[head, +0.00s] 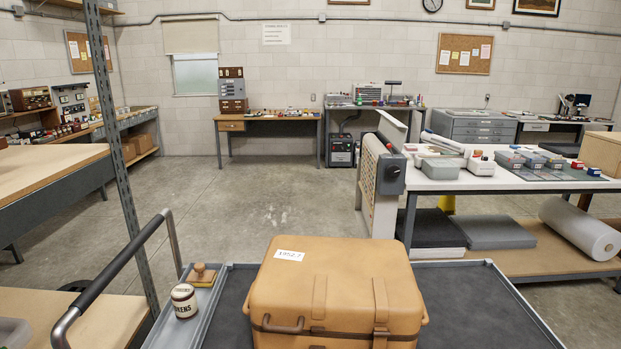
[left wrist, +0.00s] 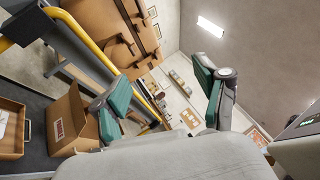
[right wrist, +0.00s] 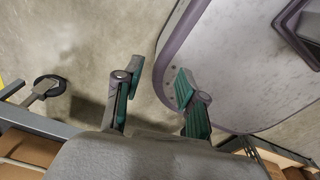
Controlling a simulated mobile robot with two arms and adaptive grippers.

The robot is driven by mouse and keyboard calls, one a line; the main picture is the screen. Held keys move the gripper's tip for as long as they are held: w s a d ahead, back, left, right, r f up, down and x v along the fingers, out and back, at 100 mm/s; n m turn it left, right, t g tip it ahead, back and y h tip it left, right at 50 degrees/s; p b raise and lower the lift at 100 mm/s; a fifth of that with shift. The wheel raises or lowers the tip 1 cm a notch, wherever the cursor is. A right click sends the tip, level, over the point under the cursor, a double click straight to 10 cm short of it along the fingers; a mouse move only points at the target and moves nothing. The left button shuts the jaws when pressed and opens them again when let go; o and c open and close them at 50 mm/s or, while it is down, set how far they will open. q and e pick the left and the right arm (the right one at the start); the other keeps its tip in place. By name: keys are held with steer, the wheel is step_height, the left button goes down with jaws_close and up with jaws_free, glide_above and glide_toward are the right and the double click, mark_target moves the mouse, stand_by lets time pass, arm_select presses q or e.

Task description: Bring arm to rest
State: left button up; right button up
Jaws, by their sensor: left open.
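Neither of my arms shows in the head view. In the left wrist view my left gripper (left wrist: 163,75) is open, its two green-padded fingers spread wide with nothing between them. A yellow rail and brown boxes lie beyond its left finger. In the right wrist view my right gripper (right wrist: 159,68) is also open and empty, with a gap between its fingers. A pale speckled panel with a purple-grey rim (right wrist: 215,60), which I cannot identify, lies beyond the right finger.
A tan case (head: 335,285) labelled 1952.7 sits on a grey cart (head: 490,300) in front of me. A jar (head: 184,301) and a wooden-handled stamp (head: 202,275) stand in its left side tray. A white worktable (head: 490,182) stands right; shelving stands left. Floor between is clear.

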arm_select(q)
steer(key=s+a+f+n+g+y, duration=0.1)
steer(key=a+f+n+g+y, duration=0.2)
steer(key=f, duration=0.9)
steer(key=s+a+f+n+g+y, duration=0.1)
steer(key=a+f+n+g+y, duration=0.15)
steer(key=f+n, duration=0.6)
steer(key=s+a+f+n+g+y, duration=0.15)
steer(key=f+g, duration=0.25)
steer(key=f, duration=1)
steer(key=s+a+f+n+g+y, duration=0.2)
steer(key=s+f+n+g, duration=0.2)
steer(key=s+f, duration=0.4)
steer(key=s+a+f+n+g+y, duration=0.1)
steer(key=s+a+f+n+g, duration=0.1)
steer(key=s+f+n+g, duration=0.3)
steer(key=s+f+n, duration=0.1)
steer(key=s+f, duration=0.2)
steer(key=s, duration=0.1)
steer(key=shift+s+a+f+y, duration=0.25)
steer(key=shift+a+f+y, duration=0.1)
steer(key=shift+y, duration=0.05)
arm_select(e)
steer(key=shift+w, duration=0.55)
steer(key=shift+d, duration=0.2)
